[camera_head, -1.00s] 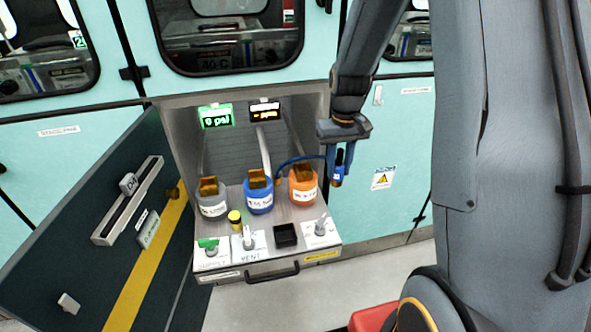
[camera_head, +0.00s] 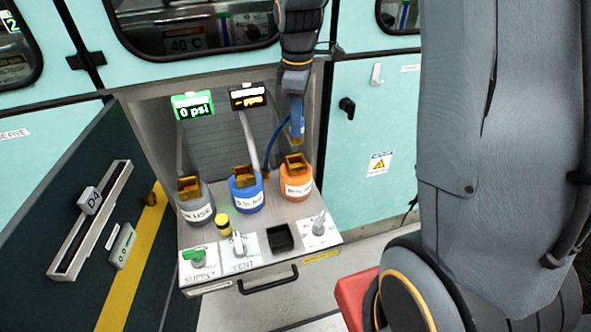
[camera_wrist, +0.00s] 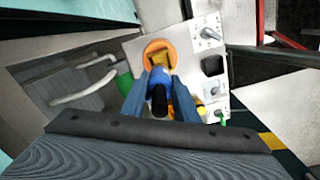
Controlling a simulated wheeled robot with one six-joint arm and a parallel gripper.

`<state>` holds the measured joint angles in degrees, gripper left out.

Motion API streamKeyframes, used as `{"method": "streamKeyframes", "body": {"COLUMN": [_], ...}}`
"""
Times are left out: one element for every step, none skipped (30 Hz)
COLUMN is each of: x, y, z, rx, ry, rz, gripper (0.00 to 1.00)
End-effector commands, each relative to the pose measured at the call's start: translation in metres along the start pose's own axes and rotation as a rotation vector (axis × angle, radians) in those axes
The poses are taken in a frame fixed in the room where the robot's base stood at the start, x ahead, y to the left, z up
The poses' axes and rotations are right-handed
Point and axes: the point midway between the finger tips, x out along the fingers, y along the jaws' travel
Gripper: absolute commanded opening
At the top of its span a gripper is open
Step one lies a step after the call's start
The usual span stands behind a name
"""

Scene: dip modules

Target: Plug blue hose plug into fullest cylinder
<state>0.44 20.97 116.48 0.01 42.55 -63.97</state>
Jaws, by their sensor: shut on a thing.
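My gripper (camera_head: 298,108) is shut on the blue hose plug (camera_head: 297,124) and holds it above and slightly behind the orange cylinder (camera_head: 297,187), apart from it in the head view. The plug also shows between the fingers in the wrist view (camera_wrist: 160,74), overlapping the orange cylinder's rim (camera_wrist: 150,47). A blue hose (camera_head: 272,149) curves from the plug down behind the cylinders. A blue cylinder (camera_head: 246,200) and a grey cylinder (camera_head: 198,210) stand to the left. All three have brown-gold top fittings and white labels. I cannot tell how full each one is.
A green display (camera_head: 193,106) reads 0 psi beside an orange-lit one (camera_head: 248,96). The drawer tray (camera_head: 215,245) carries switches, a yellow-capped item (camera_head: 224,226) and a black square socket (camera_head: 280,238). An open dark door (camera_head: 80,245) bounds the left side.

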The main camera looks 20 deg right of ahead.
Motion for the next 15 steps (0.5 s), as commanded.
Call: {"method": "streamKeyframes", "body": {"x": [-0.001,-0.001,0.001,0.005,0.009,0.016,0.021,0.027,0.034,0.038,0.042,0.047,0.050,0.052,0.054], "y": [-0.001,-0.001,-0.002,-0.003,-0.003,-0.003,-0.004,-0.003,-0.003,-0.003,-0.003,-0.003,-0.003,-0.002,-0.002], "z": [-0.002,-0.003,-0.003,-0.003,-0.003,-0.003,-0.003,-0.003,-0.003,-0.003,-0.003,-0.003,-0.003,-0.003,-0.003], "rx": [-0.031,-0.046,-0.061,-0.068,-0.072,-0.073,-0.073,-0.073,-0.072,-0.072,-0.072,-0.071,-0.071,-0.071,-0.071], "ry": [0.001,0.000,0.000,-0.001,-0.002,-0.002,-0.002,-0.002,-0.002,-0.002,-0.001,-0.001,-0.001,0.000,0.000], "rz": [0.002,0.001,-0.001,-0.002,-0.004,-0.004,-0.005,-0.004,-0.004,-0.003,-0.003,-0.002,-0.002,-0.001,-0.001], "gripper": [0.01,0.01,0.01,0.01,0.01,0.01,0.01,0.01,0.01,0.01,0.01,0.01,0.01,0.01,0.01]}}
